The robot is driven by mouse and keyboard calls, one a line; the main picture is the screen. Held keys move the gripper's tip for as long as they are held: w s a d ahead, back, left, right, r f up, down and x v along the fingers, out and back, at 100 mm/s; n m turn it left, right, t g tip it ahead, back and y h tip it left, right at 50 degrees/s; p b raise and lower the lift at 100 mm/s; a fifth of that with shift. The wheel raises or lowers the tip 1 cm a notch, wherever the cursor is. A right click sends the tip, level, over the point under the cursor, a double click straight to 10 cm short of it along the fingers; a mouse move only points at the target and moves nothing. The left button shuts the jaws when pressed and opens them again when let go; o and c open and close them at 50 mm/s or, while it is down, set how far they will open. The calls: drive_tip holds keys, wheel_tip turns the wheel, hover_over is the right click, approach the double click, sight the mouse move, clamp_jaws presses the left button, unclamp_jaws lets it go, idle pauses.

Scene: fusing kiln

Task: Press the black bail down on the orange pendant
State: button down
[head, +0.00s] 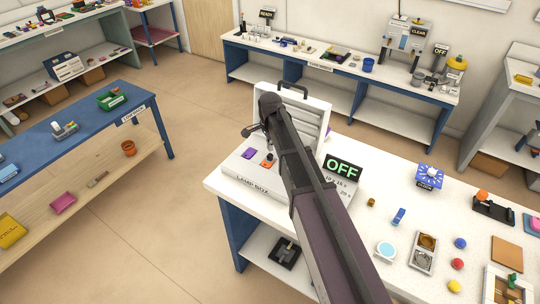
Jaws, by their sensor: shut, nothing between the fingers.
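The orange pendant (266,164) lies on the floor of an open white box (232,186) on the white worktable. A small dark piece, which looks like the black bail (269,156), is at its upper edge. I cannot tell whether it sits flat or raised. A purple pendant (249,153) lies just left of it. My gripper (249,131) is shut and empty, above the box and up-left of the orange pendant in the picture, apart from it. My arm hides the right part of the box.
The box's raised lid (295,97) stands behind my gripper. A black "OFF" sign (342,168) is right of my arm. Farther right on the table are a blue dial (430,174), a metal tray (424,248) and a round light-blue dish (386,250).

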drive_tip(key=shift+r+p, duration=2.05)
drive_tip(key=shift+r, duration=0.15)
drive_tip(key=s+d+f+n+b, duration=0.1)
drive_tip(key=s+d+n, duration=0.3)
drive_tip(key=s, duration=0.3)
drive_tip(key=s+d+f+n+b, duration=0.1)
drive_tip(key=s+d+n, duration=0.3)
drive_tip(key=s+d, duration=0.2)
drive_tip(key=s+d+f+n+b, duration=0.1)
drive_tip(key=s+d+n, duration=0.3)
drive_tip(key=s, duration=0.4)
drive_tip(key=shift+s+d+n, duration=0.4)
drive_tip(key=shift+d, duration=0.35)
